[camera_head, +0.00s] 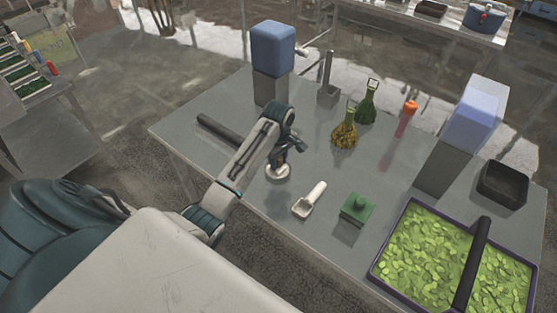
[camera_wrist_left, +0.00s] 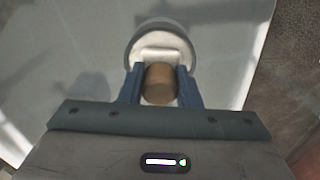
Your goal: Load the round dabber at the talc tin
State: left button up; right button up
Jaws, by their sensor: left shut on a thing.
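My left gripper (camera_head: 287,147) is over the front left part of the grey table. In the left wrist view its two blue fingers (camera_wrist_left: 160,88) are shut on a brown wooden knob (camera_wrist_left: 159,84), which I take as the round dabber's handle. Just beyond the knob is a pale round piece with a grey rim (camera_wrist_left: 135,52). The head view shows a pale round base (camera_head: 277,172) under the gripper. I cannot tell whether this is the dabber's pad, the talc tin or both, nor whether it touches the table. My right gripper is out of view.
A dark rod (camera_head: 219,132) lies left. A leaf-filled tray (camera_head: 425,260) is at the right front.

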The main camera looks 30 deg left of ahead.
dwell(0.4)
pick_arm(q)
jog(key=shift+r, duration=3.4)
